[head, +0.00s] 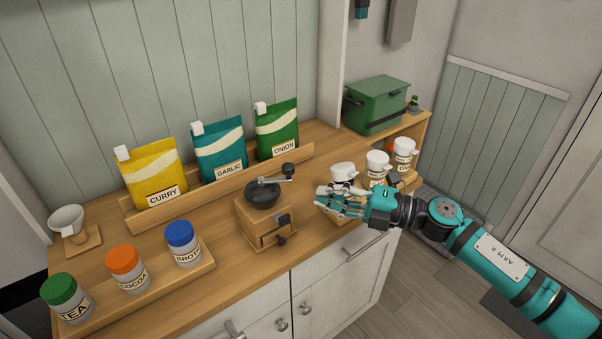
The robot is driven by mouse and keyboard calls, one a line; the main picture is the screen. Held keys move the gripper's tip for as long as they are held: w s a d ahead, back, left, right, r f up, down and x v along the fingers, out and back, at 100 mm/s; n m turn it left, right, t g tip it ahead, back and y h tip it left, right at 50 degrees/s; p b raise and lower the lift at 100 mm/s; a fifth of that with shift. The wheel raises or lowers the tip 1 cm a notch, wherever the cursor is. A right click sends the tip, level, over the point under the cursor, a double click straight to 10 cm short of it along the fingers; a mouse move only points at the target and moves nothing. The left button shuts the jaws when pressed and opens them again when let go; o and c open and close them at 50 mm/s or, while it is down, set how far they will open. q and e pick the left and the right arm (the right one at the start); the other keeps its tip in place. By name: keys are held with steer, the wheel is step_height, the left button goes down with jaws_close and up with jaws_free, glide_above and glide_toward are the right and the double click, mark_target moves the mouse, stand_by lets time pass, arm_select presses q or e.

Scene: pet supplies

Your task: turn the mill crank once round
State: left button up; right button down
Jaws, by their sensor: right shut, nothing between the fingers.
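The mill (262,221) is a wooden box with a dark rounded top, standing on the wooden counter near the middle of the head view. Its crank (273,182) is a thin metal arm reaching right from the top to a black knob (289,169). A small drawer (277,237) at the mill's front looks partly open. My right gripper (324,199) is shut and empty, to the right of the mill and apart from it and the crank. My left gripper is not in view.
White-lidded jars (377,165) stand close behind my right gripper. Pouches of curry (156,176), garlic (221,152) and onion (277,129) stand in a rack behind the mill. Capped jars (128,269) sit on a tray at the left front. A green box (376,105) stands at the back right.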

steer(key=w+a+p, duration=0.1)
steer(key=w+a, duration=0.4)
steer(key=shift+a+p, duration=0.3)
steer(key=shift+p, duration=0.1)
